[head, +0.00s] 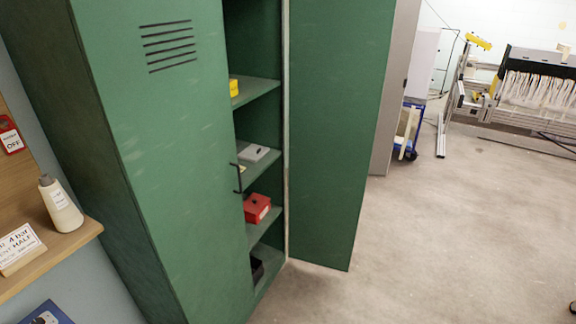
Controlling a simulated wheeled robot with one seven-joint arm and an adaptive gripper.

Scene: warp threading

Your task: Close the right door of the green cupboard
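The green cupboard (92,130) stands at the left and centre of the head view. Its left door (185,150), with vent slots and a dark handle (238,178), looks shut. The right door (335,130) stands wide open, swung out to the right, with its inner face showing; its top is cut off by the frame. Through the opening, shelves hold a yellow item (233,88), a grey item (254,153), a red box (257,208) and a dark item (257,271). My gripper is not in view.
A wooden shelf (75,240) with a bottle (61,206) and a sign juts out at the left. A grey panel (396,90) stands behind the open door. Machinery with white threads (535,88) is at the back right. The floor (450,240) at the right is mostly clear.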

